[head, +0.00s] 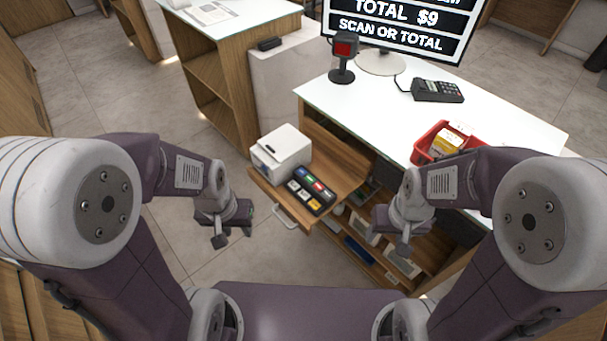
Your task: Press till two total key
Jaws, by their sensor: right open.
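Key labels are too small to read. The till screen (398,25) shows "TOTAL $9" and "SCAN OR TOTAL". My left gripper (232,232) hangs left of the keypad, apart from it; its jaw opening is unclear. My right gripper (400,242) is open and empty, right of the keypad in front of the lower shelves.
A white receipt printer (281,153) stands beside the keypad on the shelf. On the white counter (390,115) are a scanner on a stand (342,60), a card terminal (437,90) and a red basket (424,150) with items. Floor left of the shelf is clear.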

